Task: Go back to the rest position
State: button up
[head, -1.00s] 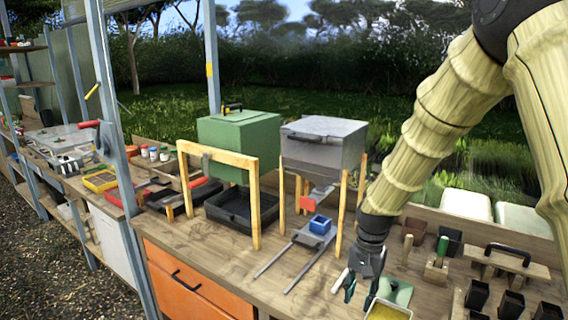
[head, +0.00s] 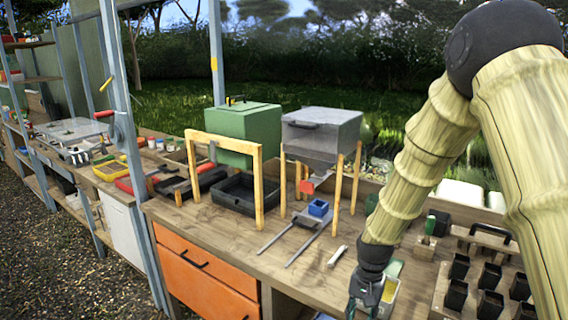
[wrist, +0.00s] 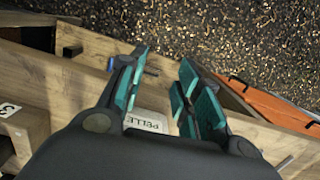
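My gripper (head: 362,300) is at the front right of the workbench in the head view, pointing down near the bench's front edge. In the wrist view its two teal-padded fingers (wrist: 158,90) are apart, with nothing between them. Past the fingers lie a light label reading "PELLE" (wrist: 147,122), wooden boards and the gravel ground.
A small white piece (head: 338,256) lies on the bench left of the gripper. Several black pots (head: 490,276) stand at right. Orange drawers (head: 205,285) are below the bench.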

jog(key=s+d+f+n, duration=0.1)
jog(key=s+f+n, duration=0.1)
jog(key=s+f, duration=1.55)
jog(key=s+f+n, duration=0.1)
jog(key=s+f, duration=0.3)
jog(key=s, duration=0.5)
jog(key=s+d+f+n+t+b, duration=0.1)
jog(key=s+f+n, duration=0.1)
jog(key=s+f, duration=0.3)
jog(key=s, duration=0.4)
jog(key=shift+d+n+h, duration=0.25)
jog(key=shift+n+h, duration=0.05)
jog(key=shift+h, duration=0.1)
jog(key=shift+o, duration=0.6)
jog(key=shift+s, duration=0.1)
